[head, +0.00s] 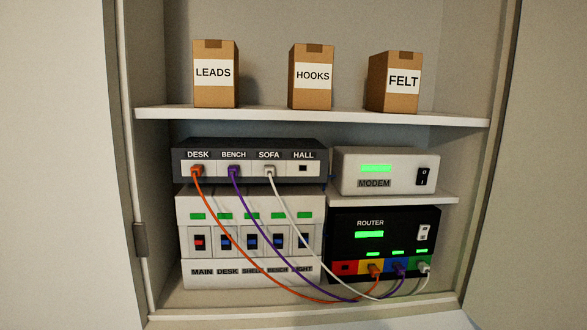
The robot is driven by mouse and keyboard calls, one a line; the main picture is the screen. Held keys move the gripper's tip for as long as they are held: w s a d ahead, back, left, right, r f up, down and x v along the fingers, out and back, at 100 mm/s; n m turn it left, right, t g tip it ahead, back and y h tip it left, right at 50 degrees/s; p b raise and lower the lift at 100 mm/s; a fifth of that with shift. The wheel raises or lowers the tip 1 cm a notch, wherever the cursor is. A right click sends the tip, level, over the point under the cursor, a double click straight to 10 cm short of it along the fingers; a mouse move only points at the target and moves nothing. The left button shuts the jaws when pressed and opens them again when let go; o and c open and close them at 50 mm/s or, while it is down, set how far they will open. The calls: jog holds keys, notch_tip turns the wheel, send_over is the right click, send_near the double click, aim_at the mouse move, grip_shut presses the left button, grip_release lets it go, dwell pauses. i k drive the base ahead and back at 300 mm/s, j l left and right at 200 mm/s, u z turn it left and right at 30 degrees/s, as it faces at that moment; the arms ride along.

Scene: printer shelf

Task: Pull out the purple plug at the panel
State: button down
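The panel (250,146) is a dark box at the left of the lower shelf space, with sockets marked DESK, BENCH, SOFA and HALL. The purple plug (234,170) sits in the BENCH socket. Its purple cable (264,240) hangs down and runs right to another purple plug (398,268) at the router. An orange plug (197,170) is in DESK and a white plug (269,170) is in SOFA. HALL (303,168) is empty. My gripper is not in view.
The black router (345,224) stands at the lower right below a white modem (350,160). A white breaker box (190,275) is under the panel, behind the hanging cables. Several labelled boxes stand on the upper shelf (300,116). Cabinet sides flank the opening.

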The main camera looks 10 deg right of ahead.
aim_at(232, 169)
jog(key=i+u, duration=0.65)
jog(key=i+l+u, duration=0.1)
jog(key=u, duration=0.25)
jog(key=i, duration=0.1)
